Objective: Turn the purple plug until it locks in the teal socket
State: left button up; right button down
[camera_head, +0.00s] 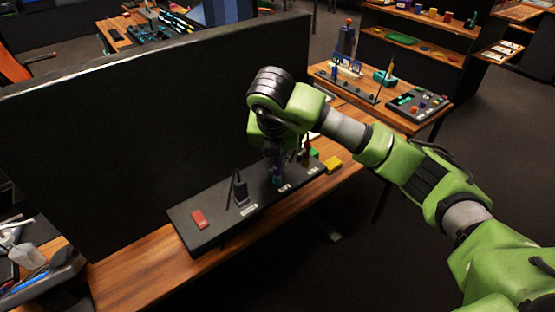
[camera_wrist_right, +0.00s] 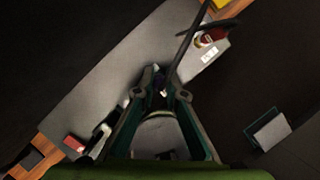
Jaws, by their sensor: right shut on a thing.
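My right gripper (camera_head: 277,173) points down at the dark panel (camera_head: 222,230) on the wooden table. In the right wrist view its fingertips (camera_wrist_right: 161,84) are closed around a small dark purple plug (camera_wrist_right: 163,93). The fingers hide most of the plug, and it is small and dark in the head view. The plug is at the panel, just behind a small white label. I cannot make out the teal socket apart from the dark teal fingers, nor how far the plug is turned. My left gripper is not in view.
A red block (camera_head: 199,219) and a black upright device (camera_head: 240,188) stand on the panel to the left. A yellow block (camera_head: 333,165) and a green block (camera_head: 314,153) are to the right. A tall black partition (camera_head: 120,140) stands behind the panel.

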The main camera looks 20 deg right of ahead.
jog(key=shift+f, duration=0.1)
jog(key=c, duration=2)
grip_release()
